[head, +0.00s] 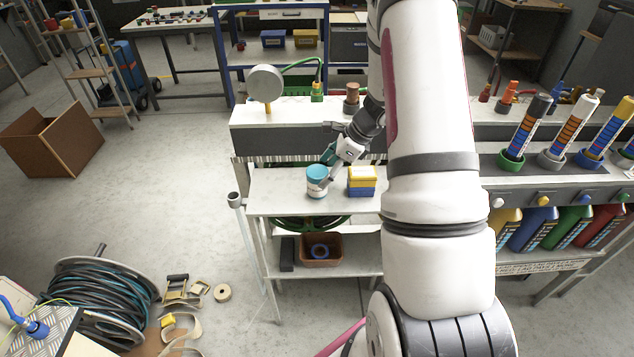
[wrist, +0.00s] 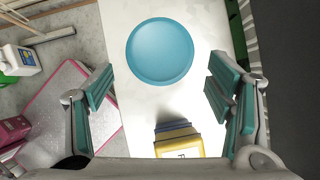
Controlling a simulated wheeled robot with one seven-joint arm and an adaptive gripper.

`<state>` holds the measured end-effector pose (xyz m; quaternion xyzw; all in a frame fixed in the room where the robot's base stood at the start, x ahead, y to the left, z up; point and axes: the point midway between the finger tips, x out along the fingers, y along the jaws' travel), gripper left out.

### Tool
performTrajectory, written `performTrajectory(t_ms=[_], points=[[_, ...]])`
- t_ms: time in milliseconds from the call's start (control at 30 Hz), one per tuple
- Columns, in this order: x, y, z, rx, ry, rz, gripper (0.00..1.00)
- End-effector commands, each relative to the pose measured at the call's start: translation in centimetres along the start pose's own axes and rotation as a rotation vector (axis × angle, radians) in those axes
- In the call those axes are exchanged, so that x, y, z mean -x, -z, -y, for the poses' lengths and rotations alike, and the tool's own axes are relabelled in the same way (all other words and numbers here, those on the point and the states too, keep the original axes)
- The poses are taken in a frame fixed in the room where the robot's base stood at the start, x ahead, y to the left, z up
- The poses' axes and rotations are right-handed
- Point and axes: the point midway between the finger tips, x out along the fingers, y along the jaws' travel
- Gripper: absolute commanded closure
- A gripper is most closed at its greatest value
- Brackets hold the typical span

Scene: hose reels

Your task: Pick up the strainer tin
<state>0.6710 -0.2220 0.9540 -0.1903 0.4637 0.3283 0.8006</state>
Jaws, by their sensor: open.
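A white tin with a light blue lid (head: 317,182), which I take for the strainer tin, stands upright on the white shelf (head: 285,200). Its round blue lid (wrist: 160,52) is seen from above in the wrist view, ahead of my gripper's fingers. My gripper (head: 330,160) is just above and behind the tin in the head view. In the wrist view my gripper (wrist: 160,88) is open, its teal-padded fingers wide apart, with nothing held. The tin's side is hidden from the wrist camera.
A yellow and blue box (head: 362,181) stands close to the right of the tin; it also shows in the wrist view (wrist: 178,140), low between the fingers. A grey ledge (head: 285,138) rises behind the shelf. The shelf's left part is clear.

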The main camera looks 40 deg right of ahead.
Motion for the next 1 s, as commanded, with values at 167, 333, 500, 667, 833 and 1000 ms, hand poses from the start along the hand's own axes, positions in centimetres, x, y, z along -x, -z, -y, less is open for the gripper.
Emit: performTrajectory(t_ms=[167, 333, 500, 667, 833, 1000], points=[[-1.9, -0.2, -0.2, 0.001, -0.005, -0.001, 0.26], [-4.2, -0.3, -0.1, 0.001, -0.003, -0.001, 0.26], [-5.2, -0.3, -0.1, 0.001, -0.002, 0.000, 0.26], [-5.2, -0.3, -0.1, 0.001, -0.001, 0.000, 0.26], [-5.2, -0.3, -0.1, 0.001, -0.001, 0.000, 0.58], [-5.2, -0.4, 0.0, 0.002, -0.001, 0.000, 0.82]])
